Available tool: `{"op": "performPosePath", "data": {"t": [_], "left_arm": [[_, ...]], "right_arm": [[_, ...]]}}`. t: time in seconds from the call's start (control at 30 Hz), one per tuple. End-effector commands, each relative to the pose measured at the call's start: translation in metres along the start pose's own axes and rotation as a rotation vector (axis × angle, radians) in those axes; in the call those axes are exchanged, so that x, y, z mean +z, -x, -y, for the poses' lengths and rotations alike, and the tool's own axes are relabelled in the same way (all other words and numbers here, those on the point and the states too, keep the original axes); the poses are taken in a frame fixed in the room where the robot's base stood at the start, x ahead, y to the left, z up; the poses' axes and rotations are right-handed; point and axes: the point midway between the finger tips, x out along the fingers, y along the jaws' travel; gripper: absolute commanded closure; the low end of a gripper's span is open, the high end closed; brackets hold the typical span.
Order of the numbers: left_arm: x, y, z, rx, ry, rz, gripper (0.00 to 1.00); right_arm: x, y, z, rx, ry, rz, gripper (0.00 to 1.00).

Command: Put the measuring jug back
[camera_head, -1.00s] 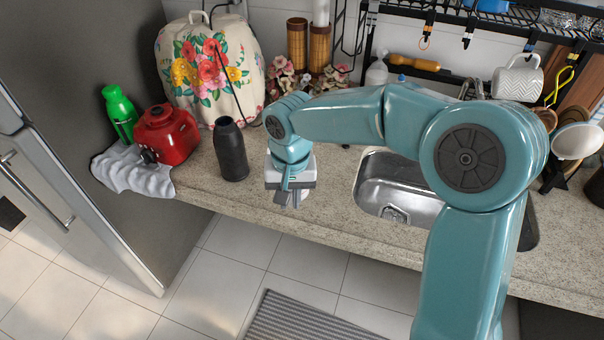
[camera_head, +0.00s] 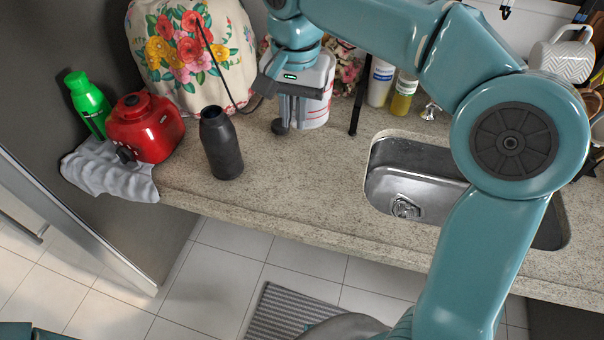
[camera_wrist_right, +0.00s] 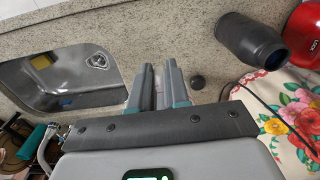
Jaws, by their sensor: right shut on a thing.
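The measuring jug (camera_head: 321,100) is whitish with red marks on its side. In the head view it is at the back of the counter, left of the sink, partly hidden behind my right gripper (camera_head: 292,120). That gripper points down and is shut on the jug. In the right wrist view the gripper (camera_wrist_right: 160,72) shows its two fingers close together, and only a faint, clear, pinkish edge of the jug shows beside them. I cannot tell whether the jug's base touches the counter. My left gripper is not in view.
A black bottle (camera_head: 221,145) stands left of the gripper, with a red appliance (camera_head: 146,128) and a green bottle (camera_head: 90,103) beyond. A flowered cover (camera_head: 190,50) is behind. A dark round object (camera_head: 280,127) is by the fingers. The sink (camera_head: 405,180) is right; the front counter is clear.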

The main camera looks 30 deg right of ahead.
Motion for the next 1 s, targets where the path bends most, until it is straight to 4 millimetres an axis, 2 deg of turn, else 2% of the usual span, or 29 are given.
{"op": "performPosePath", "data": {"t": [0.3,0.5,0.67,0.9,1.0], "left_arm": [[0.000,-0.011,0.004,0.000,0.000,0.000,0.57],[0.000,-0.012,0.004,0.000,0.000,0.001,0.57],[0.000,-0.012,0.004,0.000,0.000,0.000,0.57],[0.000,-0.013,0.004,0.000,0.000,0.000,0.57],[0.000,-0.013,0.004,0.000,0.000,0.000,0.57]], "right_arm": [[0.005,-0.091,-0.005,0.008,0.002,0.005,1.00],[0.004,-0.138,-0.006,0.005,0.001,0.003,1.00],[0.003,-0.153,-0.005,0.004,0.001,0.002,1.00],[0.002,-0.189,-0.005,0.004,0.000,0.002,1.00],[0.002,-0.195,-0.005,0.003,0.000,0.002,1.00]]}}
